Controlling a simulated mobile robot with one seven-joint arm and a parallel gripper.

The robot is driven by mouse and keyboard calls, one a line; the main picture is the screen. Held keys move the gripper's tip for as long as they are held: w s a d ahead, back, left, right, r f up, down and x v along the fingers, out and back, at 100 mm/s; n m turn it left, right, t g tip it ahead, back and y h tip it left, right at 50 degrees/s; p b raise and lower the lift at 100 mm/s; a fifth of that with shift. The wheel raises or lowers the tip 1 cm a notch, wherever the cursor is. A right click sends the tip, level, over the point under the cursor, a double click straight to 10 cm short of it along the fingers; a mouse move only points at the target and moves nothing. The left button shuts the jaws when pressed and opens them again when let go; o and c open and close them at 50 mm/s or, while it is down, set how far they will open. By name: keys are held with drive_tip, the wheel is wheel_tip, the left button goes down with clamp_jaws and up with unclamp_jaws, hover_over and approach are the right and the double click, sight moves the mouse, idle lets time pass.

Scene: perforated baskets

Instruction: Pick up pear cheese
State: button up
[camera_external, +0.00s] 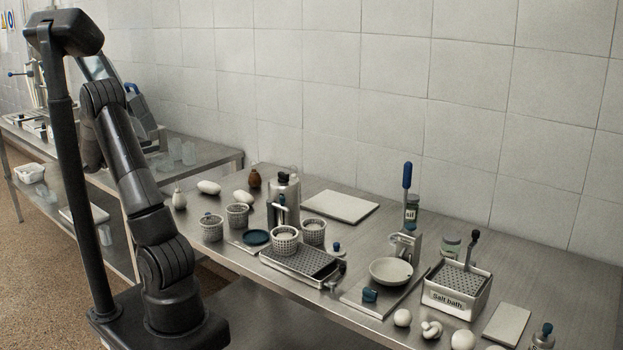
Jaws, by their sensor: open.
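A small white pear-shaped cheese (179,199) with a narrow neck stands upright at the left end of the steel table, in front of the white oval cheeses. A brown pear-shaped piece (254,179) stands farther back. My gripper (153,133) is up behind my raised arm at the upper left, small and partly covered by the arm. It is open and apart from the cheeses, above and to the left of them in the picture. Its fingertips are hard to make out.
White oval cheeses (209,187) lie close to the pear cheese. Perforated baskets (212,229) and a metal canister (284,190) stand to its right. A perforated tray (301,262), a white bowl (391,271) and a salt bath box (456,288) fill the table farther right.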

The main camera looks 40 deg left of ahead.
approach(179, 194)
drive_tip(key=w+a+r, duration=0.1)
drive_tip(key=r, duration=0.1)
drive_tip(key=shift+w+a+r, duration=0.35)
drive_tip(key=shift+r, duration=0.05)
drive_tip(key=shift+w+f, duration=0.15)
drive_tip(key=w+d, duration=0.1)
drive_tip(key=w, duration=0.6)
drive_tip(key=w+d, duration=0.1)
drive_tip(key=w, duration=0.2)
drive_tip(key=shift+w+d, duration=0.15)
drive_tip(key=shift+d, duration=0.15)
clamp_jaws()
